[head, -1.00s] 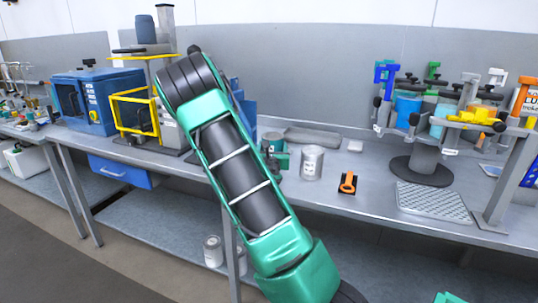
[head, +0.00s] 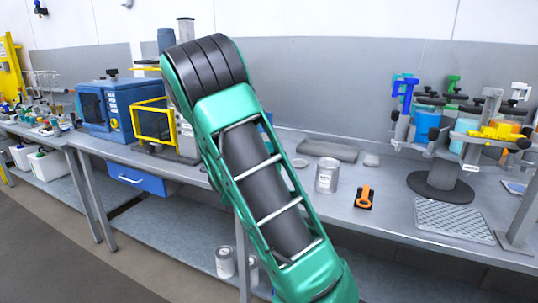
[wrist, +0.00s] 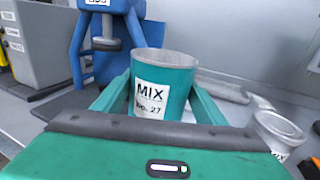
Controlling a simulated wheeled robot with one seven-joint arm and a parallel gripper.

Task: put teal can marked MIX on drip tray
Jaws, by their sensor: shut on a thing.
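The teal can (wrist: 178,78) carries a white label reading MIX and No. 27. In the wrist view it stands upright between the fingers of my gripper (wrist: 160,100), which is shut on it. In the head view my arm hides both the can and my gripper. The drip tray (head: 450,215) is a light grey ribbed plate at the right of the bench, in front of the round-based agitator stand. Nothing lies on it.
The agitator stand (head: 440,185) with several coloured clamps rises behind the tray. A blue machine (wrist: 105,40) is close behind the held can.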

